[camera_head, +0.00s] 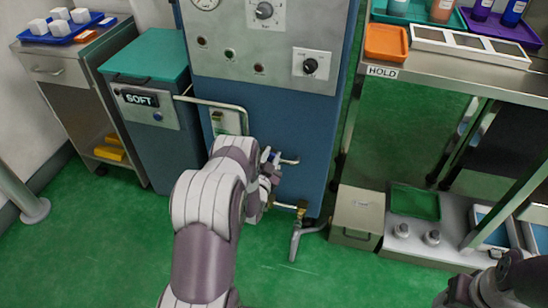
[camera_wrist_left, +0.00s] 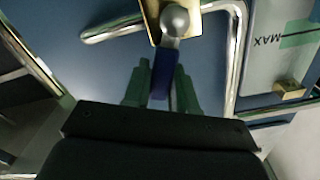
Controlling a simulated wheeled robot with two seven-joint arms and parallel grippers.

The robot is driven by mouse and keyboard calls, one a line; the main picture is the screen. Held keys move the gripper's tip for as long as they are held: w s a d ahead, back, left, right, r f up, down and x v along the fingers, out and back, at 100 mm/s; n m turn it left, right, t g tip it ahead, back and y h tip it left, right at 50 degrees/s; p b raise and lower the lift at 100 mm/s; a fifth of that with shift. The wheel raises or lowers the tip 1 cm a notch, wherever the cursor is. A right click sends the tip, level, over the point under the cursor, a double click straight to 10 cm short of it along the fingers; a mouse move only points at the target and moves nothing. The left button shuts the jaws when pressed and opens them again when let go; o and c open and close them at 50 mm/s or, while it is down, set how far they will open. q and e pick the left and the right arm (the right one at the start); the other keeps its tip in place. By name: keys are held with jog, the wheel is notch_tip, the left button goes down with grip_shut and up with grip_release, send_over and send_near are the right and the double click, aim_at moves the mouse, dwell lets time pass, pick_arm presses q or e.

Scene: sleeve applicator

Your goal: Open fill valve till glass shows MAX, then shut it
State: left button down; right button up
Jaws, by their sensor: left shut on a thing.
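The fill valve's blue lever (camera_wrist_left: 163,72) shows in the left wrist view below a round metal knob (camera_wrist_left: 175,20) on a brass-coloured body. My left gripper (camera_wrist_left: 160,92) is shut on the lever, one dark finger on each side. In the head view my left gripper (camera_head: 268,170) is at the lower front of the blue machine, and my forearm partly hides it. The glass panel (camera_wrist_left: 262,58) with the word MAX and a green band is at the right of the wrist view; I cannot tell its liquid level. Part of my right arm shows at bottom right, its jaws unclear.
A bent pipe (camera_wrist_left: 236,60) runs beside the valve. A teal-lidded SOFT cabinet (camera_head: 150,95) stands left of the machine. A lower drain pipe (camera_head: 296,240) and a beige box (camera_head: 357,215) are on the right. A metal rack (camera_head: 450,70) holds trays. Green floor is clear in front.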

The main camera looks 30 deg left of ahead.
pick_arm(q)
jog(key=shift+s+a+r+n, duration=0.15)
jog(key=shift+a+n, duration=0.45)
jog(key=shift+n, duration=0.6)
jog(key=shift+s+a+r+n, duration=0.15)
jog(key=shift+a+n, duration=0.45)
jog(key=shift+n, duration=0.6)
jog(key=c, duration=1)
grip_release()
jog(key=p+v, duration=0.4)
jog(key=v, duration=0.8)
jog(key=shift+s, duration=0.4)
jog(key=shift+f, duration=0.1)
